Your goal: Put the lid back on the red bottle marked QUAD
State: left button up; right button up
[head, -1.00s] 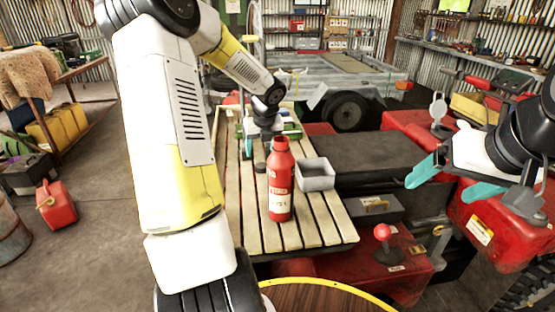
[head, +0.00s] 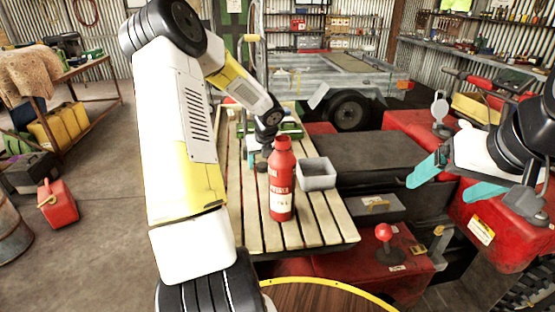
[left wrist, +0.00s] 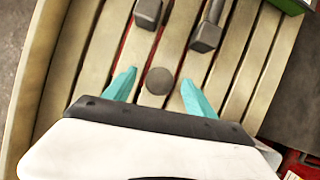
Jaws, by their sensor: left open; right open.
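The red bottle (head: 281,190) with a pale label stands upright on the slatted wooden rack; I cannot read its marking. A dark round disc (left wrist: 160,81), which looks like the lid, lies on the slats in the left wrist view. My left gripper (left wrist: 158,75) is open above it, with one teal finger on each side of the disc and no visible grip. In the head view, the left gripper is behind the bottle and partly hidden. My right gripper (head: 441,188) is open and empty, off to the right above the red vehicle.
A grey open tray (head: 318,178) stands right of the bottle. Two dark blocks with handles, one (left wrist: 148,12) and another (left wrist: 207,36), lie beyond the disc. A red ball-topped lever (head: 384,232) stands in front right. The rack's front slats are bare.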

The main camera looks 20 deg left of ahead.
aim_at(262, 165)
pick_arm(q)
jog(key=shift+w+a+f, duration=0.1)
jog(key=shift+f, duration=0.15)
jog(key=c, duration=1.4)
notch_tip(262, 165, up, 10)
